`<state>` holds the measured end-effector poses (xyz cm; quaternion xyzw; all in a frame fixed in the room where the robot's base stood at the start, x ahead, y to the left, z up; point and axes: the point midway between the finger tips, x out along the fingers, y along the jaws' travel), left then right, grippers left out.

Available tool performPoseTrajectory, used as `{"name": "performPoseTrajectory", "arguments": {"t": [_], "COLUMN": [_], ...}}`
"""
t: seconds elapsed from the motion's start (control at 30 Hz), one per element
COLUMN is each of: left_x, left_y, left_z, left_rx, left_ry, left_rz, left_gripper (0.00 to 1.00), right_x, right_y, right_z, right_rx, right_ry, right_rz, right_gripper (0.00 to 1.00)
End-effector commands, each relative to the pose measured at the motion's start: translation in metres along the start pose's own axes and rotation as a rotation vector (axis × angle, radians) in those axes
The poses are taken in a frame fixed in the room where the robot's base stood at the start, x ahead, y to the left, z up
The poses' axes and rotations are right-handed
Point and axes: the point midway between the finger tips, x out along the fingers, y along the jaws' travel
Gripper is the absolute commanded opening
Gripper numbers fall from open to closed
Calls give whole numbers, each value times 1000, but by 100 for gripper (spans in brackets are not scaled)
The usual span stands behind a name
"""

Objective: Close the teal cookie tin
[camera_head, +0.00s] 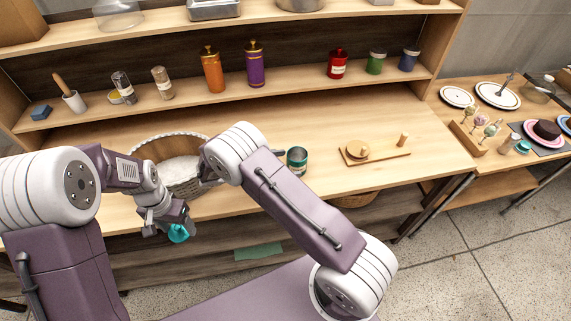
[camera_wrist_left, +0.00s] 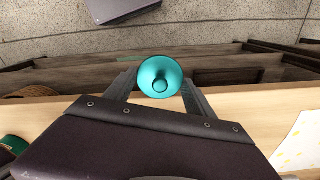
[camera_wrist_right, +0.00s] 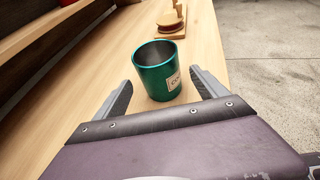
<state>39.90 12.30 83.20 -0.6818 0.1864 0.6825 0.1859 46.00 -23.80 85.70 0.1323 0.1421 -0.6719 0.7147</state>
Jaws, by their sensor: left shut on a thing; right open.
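The teal cookie tin (camera_head: 297,164) stands upright on the wooden counter, its top open. In the right wrist view the tin (camera_wrist_right: 158,84) shows a pale label and an empty-looking inside. My right gripper (camera_wrist_right: 162,88) is open, with its fingers to either side of the tin's lower part and gaps visible; in the head view my arm hides it. My left gripper (camera_wrist_left: 160,80) is shut on a round teal lid (camera_wrist_left: 160,68) with a central knob. In the head view the lid (camera_head: 179,233) is in front of the counter's front edge, left of the tin.
A wooden board (camera_head: 358,161) with small wooden pieces lies right of the tin. A round basket (camera_head: 185,187) with white contents stands to its left. A shelf with jars (camera_head: 255,65) runs behind. The counter between tin and board is clear.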

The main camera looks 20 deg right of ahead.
Motion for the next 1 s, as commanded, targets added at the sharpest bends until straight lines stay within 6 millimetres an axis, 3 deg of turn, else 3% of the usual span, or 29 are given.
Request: {"name": "performPoseTrajectory", "arguments": {"t": [0.17,0.37,0.63,0.9,1.0], "left_x": [0,-2,-2,-6,-6], "left_y": [0,0,0,0,0], "left_z": [0,0,0,0,0], "left_rx": [-1,-1,-1,-1,-1], "left_ry": [0,0,0,0,0], "left_rz": [0,0,0,0,0], "left_gripper": [26,26,26,26,26], "right_x": [4,24,26,67,74], "right_y": [0,-1,0,0,1], "right_z": [0,0,0,-4,-4], "right_rx": [1,1,1,0,1], "right_ry": [0,1,1,1,2], "right_rz": [-2,-4,-3,-5,-2], "right_gripper": [83,83,83,83,83]}}
